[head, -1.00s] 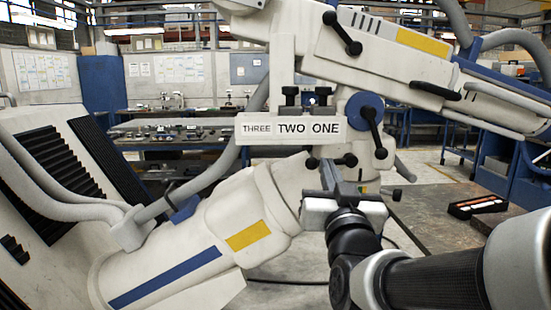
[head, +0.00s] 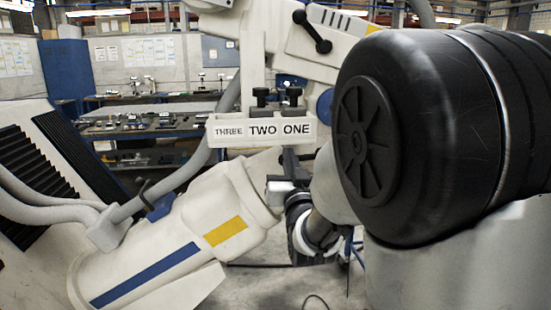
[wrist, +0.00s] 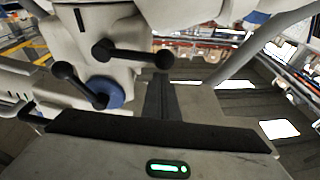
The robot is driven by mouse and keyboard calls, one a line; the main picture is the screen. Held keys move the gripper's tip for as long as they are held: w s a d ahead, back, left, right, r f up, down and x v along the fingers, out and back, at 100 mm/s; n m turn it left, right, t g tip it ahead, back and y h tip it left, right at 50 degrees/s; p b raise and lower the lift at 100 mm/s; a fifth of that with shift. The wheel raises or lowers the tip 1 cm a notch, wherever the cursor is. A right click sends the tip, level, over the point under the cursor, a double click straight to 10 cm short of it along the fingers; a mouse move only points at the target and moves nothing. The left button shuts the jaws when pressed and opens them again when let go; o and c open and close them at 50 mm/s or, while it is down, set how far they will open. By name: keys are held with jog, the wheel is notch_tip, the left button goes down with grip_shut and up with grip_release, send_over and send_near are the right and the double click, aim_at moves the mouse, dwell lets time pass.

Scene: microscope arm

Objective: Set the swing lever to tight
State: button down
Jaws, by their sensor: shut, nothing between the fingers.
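The microscope arm is a big white jointed stand (head: 165,250) with blue and yellow stripes. In the head view one black ball-ended lever (head: 313,32) shows on its upper part; the blue hub (head: 325,105) is mostly hidden by my arm. Which one is the swing lever I cannot tell. My gripper (head: 290,160), also in the wrist view (wrist: 160,88), is shut and empty, below the label plate, apparently touching no lever.
A plate reading THREE, TWO, ONE (head: 262,130) hangs under two black knobs. Grey hoses (head: 50,210) run along the left. My arm fills the right of the head view. Workbenches (head: 150,125) stand behind. Open floor shows below.

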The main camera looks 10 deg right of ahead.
jog(key=shift+f+b, duration=0.2)
jog(key=shift+b, duration=0.1)
notch_tip(320, 180, down, 9)
jog(key=d+n+g+y+b, duration=0.1)
jog(key=n+y+b, duration=0.3)
jog(key=n+b, duration=0.9)
jog(key=d+b, duration=0.1)
jog(key=b, duration=0.2)
jog(key=shift+d+b, duration=0.25)
jog(key=shift+b, duration=0.05)
jog(key=shift+r, duration=0.2)
